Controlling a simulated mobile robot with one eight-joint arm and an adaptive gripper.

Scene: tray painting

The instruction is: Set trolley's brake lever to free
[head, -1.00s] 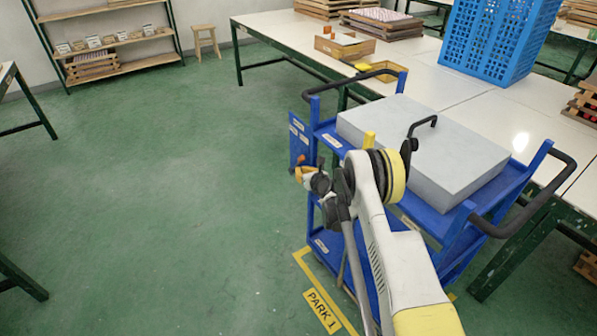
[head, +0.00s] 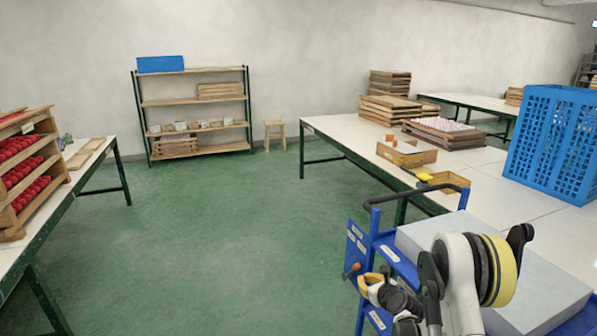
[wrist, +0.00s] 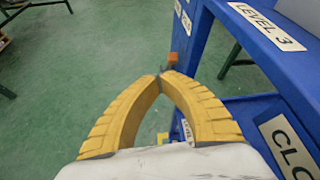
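The blue trolley (head: 377,240) stands at the lower right in the head view, a grey slab (head: 540,290) on its top. A labelled blue plate (head: 357,246) is at its left end. The brake lever shows as an orange-red knob (head: 352,270) beside that plate; in the wrist view its knob (wrist: 172,58) lies just beyond my fingertips. My gripper (wrist: 162,76) has yellow fingers whose tips meet. I see no clear sign of the lever's stem between them. The label marking the lever's setting is not readable. "LEVEL 3" and a partly cut "CLO..." label show on the trolley frame.
A long white table (head: 470,185) with a blue crate (head: 553,145) and wooden trays runs behind the trolley. A shelf (head: 195,103) and stool (head: 274,133) stand at the wall. A table (head: 88,170) with a rack is at left. The green floor between is clear.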

